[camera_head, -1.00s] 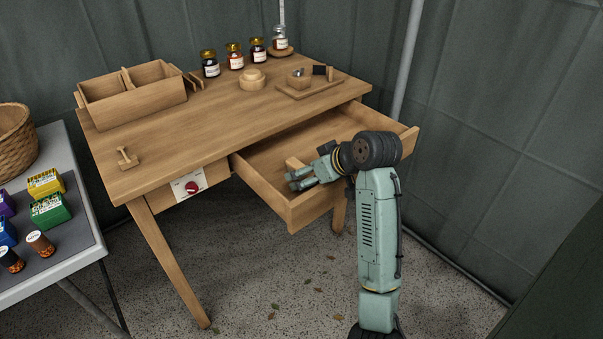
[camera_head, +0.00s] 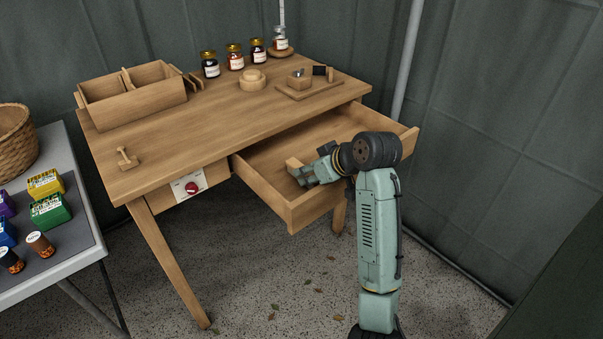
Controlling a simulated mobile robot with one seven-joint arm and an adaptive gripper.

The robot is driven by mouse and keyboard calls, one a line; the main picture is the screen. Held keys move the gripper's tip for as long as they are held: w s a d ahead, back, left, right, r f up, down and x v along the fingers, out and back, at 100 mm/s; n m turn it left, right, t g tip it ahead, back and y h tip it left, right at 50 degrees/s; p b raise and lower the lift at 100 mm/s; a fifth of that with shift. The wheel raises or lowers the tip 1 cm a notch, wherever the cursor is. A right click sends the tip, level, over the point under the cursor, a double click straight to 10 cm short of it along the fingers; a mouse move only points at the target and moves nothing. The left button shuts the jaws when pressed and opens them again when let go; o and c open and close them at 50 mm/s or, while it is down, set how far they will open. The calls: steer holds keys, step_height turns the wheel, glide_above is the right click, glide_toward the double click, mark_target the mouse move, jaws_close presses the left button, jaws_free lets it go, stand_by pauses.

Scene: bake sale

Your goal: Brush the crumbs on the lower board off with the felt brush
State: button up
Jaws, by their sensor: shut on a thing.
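My gripper (camera_head: 305,177) is low inside the open wooden drawer (camera_head: 262,186), near its front left part. It is shut on a small pale wooden block-like piece (camera_head: 293,163), which shows just behind and left of the fingers. This may be the felt brush, but no felt face shows and the fingers and wrist hide much of it. I cannot make out any crumbs at this size. A wooden board (camera_head: 328,88) lies at the right end of the tabletop, with a small wooden box, a dark block and an upright wooden piece on it. Which board is the lower one is unclear.
The drawer's walls surround my gripper. The wooden desk (camera_head: 200,125) has a clear middle. It carries a divided wooden box (camera_head: 135,101), several jars along the back, a round wooden piece (camera_head: 252,80) and a small wooden peg piece (camera_head: 127,158). A grey table stands left.

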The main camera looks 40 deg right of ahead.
mark_target(310, 174)
steer(key=shift+c, duration=1.1)
steer(key=shift+r+p, duration=3.7)
steer(key=shift+r, duration=0.85)
steer(key=shift+f, duration=0.1)
